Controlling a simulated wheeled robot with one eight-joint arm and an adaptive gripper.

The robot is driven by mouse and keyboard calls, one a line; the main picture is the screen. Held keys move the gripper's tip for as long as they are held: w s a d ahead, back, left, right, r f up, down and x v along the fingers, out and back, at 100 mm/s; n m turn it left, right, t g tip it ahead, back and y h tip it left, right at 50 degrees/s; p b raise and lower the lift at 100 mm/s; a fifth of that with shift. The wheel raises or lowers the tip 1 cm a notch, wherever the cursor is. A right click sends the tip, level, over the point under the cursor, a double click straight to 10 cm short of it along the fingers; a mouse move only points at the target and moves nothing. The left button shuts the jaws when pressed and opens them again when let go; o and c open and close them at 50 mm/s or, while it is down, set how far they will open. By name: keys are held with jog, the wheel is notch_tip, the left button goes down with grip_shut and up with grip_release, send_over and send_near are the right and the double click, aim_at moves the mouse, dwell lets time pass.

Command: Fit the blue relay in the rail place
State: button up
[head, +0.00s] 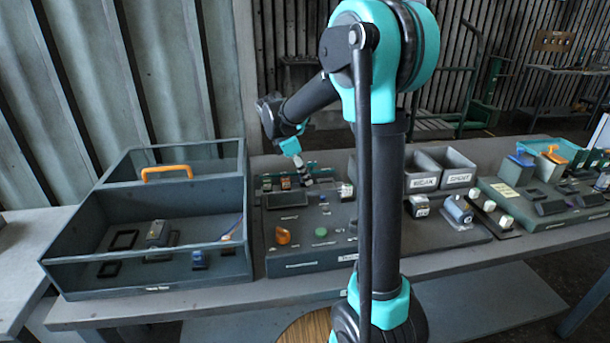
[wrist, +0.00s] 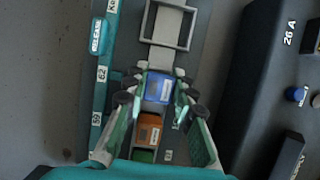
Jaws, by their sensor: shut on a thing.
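In the wrist view the blue relay (wrist: 158,88), with a pale label on its top, sits between the fingertips of my gripper (wrist: 157,95), which is shut on it. It is in line with an orange relay (wrist: 149,130) and a green part (wrist: 145,156) along the rail strip. Whether it is seated or held just above the rail cannot be told. In the head view my gripper (head: 306,178) points down at the back of the middle console, by the rail's small relays (head: 286,183). The blue relay cannot be made out there.
A grey square frame (wrist: 188,30) lies beyond the blue relay. A teal RELEASE tab (wrist: 98,36) is on the left. The dark panel marked 26 A (wrist: 262,70) stands on the right. A tray (head: 70,235) with an orange handle (head: 166,170) is left of the console; labelled bins (head: 458,179) are right.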

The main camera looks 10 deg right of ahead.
jog(key=shift+f, duration=0.65)
jog(key=o, duration=1)
jog(key=v, duration=1.2)
jog(key=shift+s, duration=0.1)
